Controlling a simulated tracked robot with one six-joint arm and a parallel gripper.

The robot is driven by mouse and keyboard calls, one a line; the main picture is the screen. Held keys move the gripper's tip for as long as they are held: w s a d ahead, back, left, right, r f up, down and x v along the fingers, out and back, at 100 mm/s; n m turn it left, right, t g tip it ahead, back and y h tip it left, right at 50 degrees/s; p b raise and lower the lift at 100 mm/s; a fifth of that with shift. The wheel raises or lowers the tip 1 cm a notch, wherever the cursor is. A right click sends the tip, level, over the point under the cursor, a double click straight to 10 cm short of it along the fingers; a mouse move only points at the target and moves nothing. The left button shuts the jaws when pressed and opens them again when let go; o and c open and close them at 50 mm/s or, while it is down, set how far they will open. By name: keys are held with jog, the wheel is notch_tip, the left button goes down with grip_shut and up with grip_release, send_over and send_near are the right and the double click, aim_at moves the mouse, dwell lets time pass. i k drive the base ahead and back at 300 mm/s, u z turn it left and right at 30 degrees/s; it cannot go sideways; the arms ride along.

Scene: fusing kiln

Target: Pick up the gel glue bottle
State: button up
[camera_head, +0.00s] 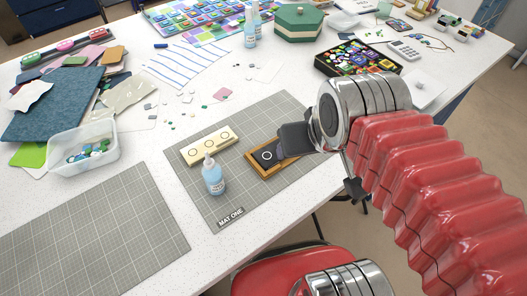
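A small light-blue bottle (213,179) with a white nozzle stands upright on the grey gridded mat labelled MAT ONE (215,210). Its label is too small to read, so I cannot tell for sure that it is the gel glue. Similar bluish bottles (250,34) stand at the back of the table. My gripper (284,144) is dark and seen from the side, above or beside the wooden tray, to the right of the front bottle and apart from it. I cannot make out a gap between its fingers.
A cream block with rings (194,152) lies just behind the bottle. A wooden tray (281,167) with a dark inset sits right of it, near my gripper. A clear tub of beads (84,163) stands at left. Bare mat lies in front and left of the bottle.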

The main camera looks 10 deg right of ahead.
aim_at(212, 173)
jog(key=u, duration=0.2)
jog(key=k, duration=0.5)
jog(key=u, duration=0.55)
jog(key=k, duration=0.85)
jog(key=u, duration=0.55)
jog(key=i, duration=0.7)
jog(key=u, duration=0.35)
